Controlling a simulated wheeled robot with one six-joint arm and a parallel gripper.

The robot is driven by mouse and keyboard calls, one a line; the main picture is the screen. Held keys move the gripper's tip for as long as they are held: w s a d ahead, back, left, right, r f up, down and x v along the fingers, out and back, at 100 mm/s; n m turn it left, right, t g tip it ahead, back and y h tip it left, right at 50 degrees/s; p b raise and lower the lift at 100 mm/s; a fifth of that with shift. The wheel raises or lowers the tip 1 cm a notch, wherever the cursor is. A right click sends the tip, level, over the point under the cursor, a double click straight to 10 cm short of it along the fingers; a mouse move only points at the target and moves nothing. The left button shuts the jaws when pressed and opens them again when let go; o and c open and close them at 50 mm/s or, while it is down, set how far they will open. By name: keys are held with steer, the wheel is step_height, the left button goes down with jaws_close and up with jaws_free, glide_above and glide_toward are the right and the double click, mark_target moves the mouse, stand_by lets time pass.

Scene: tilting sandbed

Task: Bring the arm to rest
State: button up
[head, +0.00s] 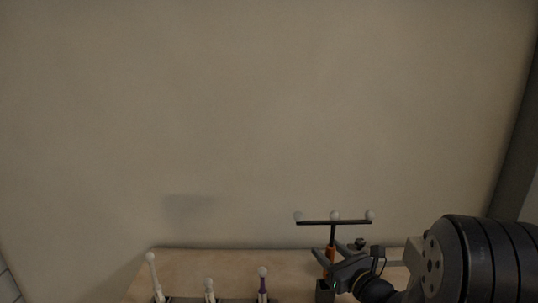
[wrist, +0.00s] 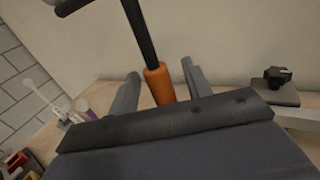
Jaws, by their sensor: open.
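My gripper (head: 332,255) is at the lower right of the head view, at the end of my arm. Its two fingers are open in the wrist view (wrist: 160,70). Between them, with gaps at the sides, stands the orange handle (wrist: 159,84) of a dark T-shaped tool (head: 333,222). The tool is upright, with white balls along its crossbar, above a dark holder block (head: 325,291). The handle's lower end is hidden by my gripper in the wrist view.
A wooden table (head: 225,262) stands against a plain beige wall (head: 250,120). Left of the tool, a white ball-tipped stick (head: 153,270), a shorter white one (head: 209,287) and a purple one (head: 262,284) stand in a row. A small black item (wrist: 277,77) sits at right in the wrist view.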

steer(key=shift+s+d+r+p, duration=0.15)
steer(key=shift+r+p, duration=0.55)
steer(key=shift+r, duration=0.6)
